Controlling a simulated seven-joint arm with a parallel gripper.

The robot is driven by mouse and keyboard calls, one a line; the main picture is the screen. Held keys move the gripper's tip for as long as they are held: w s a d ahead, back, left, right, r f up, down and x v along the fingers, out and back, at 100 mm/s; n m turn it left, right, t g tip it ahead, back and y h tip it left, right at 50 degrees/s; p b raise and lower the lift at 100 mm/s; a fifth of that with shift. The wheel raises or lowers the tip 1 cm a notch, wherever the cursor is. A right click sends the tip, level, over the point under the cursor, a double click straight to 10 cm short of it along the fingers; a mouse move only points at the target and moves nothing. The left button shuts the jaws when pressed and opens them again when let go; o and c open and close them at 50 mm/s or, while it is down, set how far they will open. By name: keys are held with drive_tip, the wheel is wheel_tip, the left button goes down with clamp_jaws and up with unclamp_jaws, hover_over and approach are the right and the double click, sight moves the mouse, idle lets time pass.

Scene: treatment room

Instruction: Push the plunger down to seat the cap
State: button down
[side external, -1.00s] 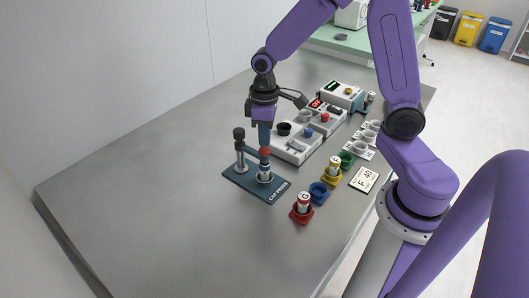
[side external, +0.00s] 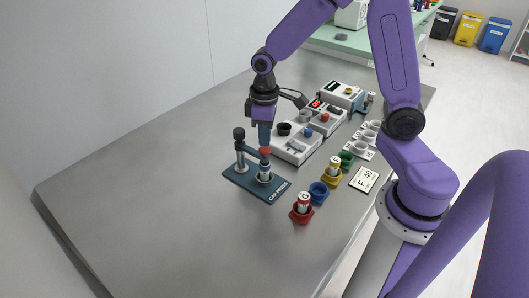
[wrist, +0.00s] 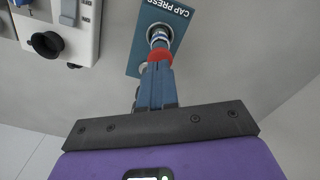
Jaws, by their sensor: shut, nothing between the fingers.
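The cap press (side external: 240,181) is a dark blue base plate with a post at its left and a side arm. Its red plunger knob (side external: 265,151) is directly under the shut fingertips of my gripper (side external: 265,145). The fingers point straight down and seem to touch the knob's top. Below the knob, a small vial (side external: 264,176) stands upright in the press seat; its cap is hard to make out. In the wrist view, the red knob (wrist: 160,55) shows just past the shut fingertips (wrist: 155,68), with the press plate (wrist: 178,18) behind it.
Coloured holders stand to the right: red with a vial (side external: 302,207), blue (side external: 319,192), yellow with a vial (side external: 333,173) and green (side external: 346,159). A white card (side external: 364,179) and grey-white devices (side external: 297,146) lie behind. The left part of the table (side external: 150,200) is clear.

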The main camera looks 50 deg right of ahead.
sight(265, 149)
drive_tip(key=shift+f, duration=1.1)
idle(0.7)
wheel_tip(265, 149, up, 8)
idle(1.2)
drive_tip(key=s+a+n, duration=0.1)
drive_tip(key=s+n, duration=0.2)
drive_tip(key=s, duration=0.8)
drive_tip(key=s+a+r+n, duration=0.1)
drive_tip(key=s+n, duration=0.2)
drive_tip(key=s, duration=0.8)
drive_tip(key=shift+a+n, duration=0.3)
drive_tip(key=shift+a, duration=0.1)
drive_tip(key=shift+r, duration=0.1)
